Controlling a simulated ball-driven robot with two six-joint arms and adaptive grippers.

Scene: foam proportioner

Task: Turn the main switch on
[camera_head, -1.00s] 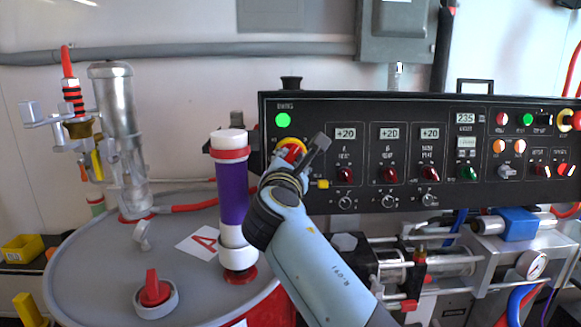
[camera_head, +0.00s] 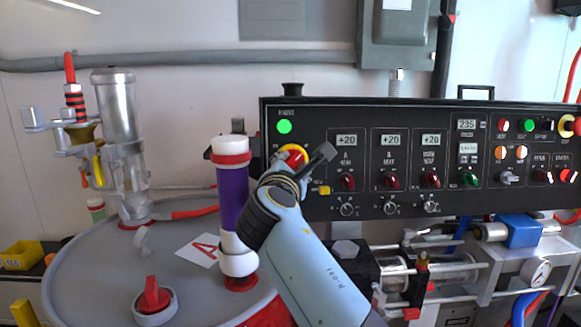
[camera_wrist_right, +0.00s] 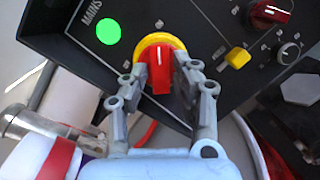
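The main switch is a red handle on a yellow ring, at the left end of the black control panel (camera_head: 370,160). In the head view its yellow ring (camera_head: 295,150) shows just behind my right gripper (camera_head: 304,160). In the right wrist view the red handle of the main switch (camera_wrist_right: 160,76) sits between the two grey fingers of my right gripper (camera_wrist_right: 161,80), which are drawn in close on both sides of it. The handle runs up and down in that view. A green lamp (camera_head: 284,127) above the switch is lit. My left gripper is out of view.
A grey drum (camera_head: 85,270) with a purple-and-white cylinder (camera_head: 233,195) stands left of my right arm. A small yellow knob (camera_wrist_right: 237,57) and red knobs sit right of the switch. Pipes and a pump (camera_head: 440,275) lie below the panel.

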